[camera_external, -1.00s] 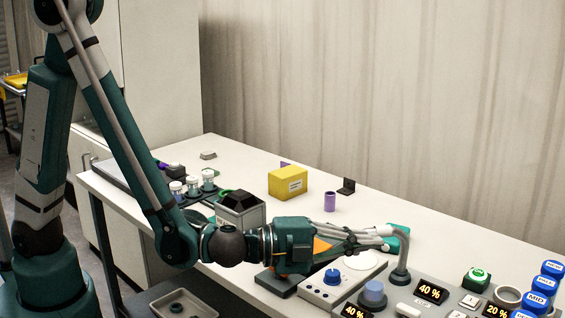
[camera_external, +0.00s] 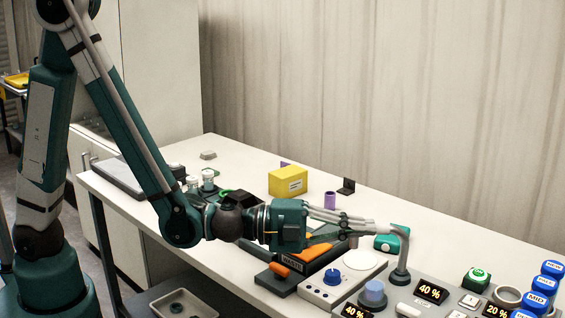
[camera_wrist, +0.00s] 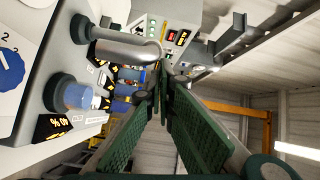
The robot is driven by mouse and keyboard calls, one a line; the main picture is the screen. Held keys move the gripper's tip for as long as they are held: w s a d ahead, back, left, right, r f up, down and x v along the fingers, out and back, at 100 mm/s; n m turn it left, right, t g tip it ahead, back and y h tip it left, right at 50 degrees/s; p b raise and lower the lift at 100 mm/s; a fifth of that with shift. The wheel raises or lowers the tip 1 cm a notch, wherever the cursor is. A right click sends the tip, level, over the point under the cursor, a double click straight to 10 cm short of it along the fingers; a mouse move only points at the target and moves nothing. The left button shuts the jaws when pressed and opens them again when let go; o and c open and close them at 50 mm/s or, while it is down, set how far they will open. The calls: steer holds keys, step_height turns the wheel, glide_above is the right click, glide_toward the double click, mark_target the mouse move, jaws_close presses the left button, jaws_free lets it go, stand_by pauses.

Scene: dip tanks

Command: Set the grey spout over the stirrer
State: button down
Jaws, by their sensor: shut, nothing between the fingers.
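The grey spout (camera_external: 401,262) is a bent pipe that stands upright on the grey panel, its top bent over; it also shows in the wrist view (camera_wrist: 122,45). A pale unit with a blue dial (camera_external: 331,276) and a round white plate (camera_external: 360,261) appears to be the stirrer. It lies left of the spout in the external view. My gripper (camera_external: 371,227) is shut and empty, with its fingertips just left of the spout's bent end. In the wrist view the fingertips (camera_wrist: 161,93) are close to that end; I cannot tell whether they touch.
A blue translucent knob (camera_external: 373,292) and 40 % displays (camera_external: 431,291) sit around the spout's foot. A green object (camera_external: 388,242) is behind the spout. An orange-handled tool (camera_external: 290,262) lies below my wrist. A yellow box (camera_external: 288,182) and purple cylinder (camera_external: 330,199) stand farther back.

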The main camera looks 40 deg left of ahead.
steer(key=shift+w+a+f+m+g+h+b, duration=0.2)
steer(key=shift+w+a+m+g+h, duration=0.45)
steer(key=shift+g, duration=0.5)
steer(key=shift+w+a+f+m+g+h+b, duration=0.1)
steer(key=shift+w+a+f+m+g+h, duration=0.3)
steer(key=shift+m+g, duration=0.6)
steer(key=shift+w+a+f+m+g+h+b, duration=0.15)
steer(key=shift+w+a+m+g+h, duration=0.4)
steer(key=shift+g, duration=0.7)
steer(key=shift+w+a+r, duration=0.1)
steer(key=shift+w+a, duration=0.65)
steer(key=shift+w, duration=0.2)
steer(key=shift+w, duration=0.1)
steer(key=s+r+p+v, duration=0.1)
steer(key=p+v, duration=0.1)
steer(key=v, duration=0.9)
steer(key=shift+s, duration=0.35)
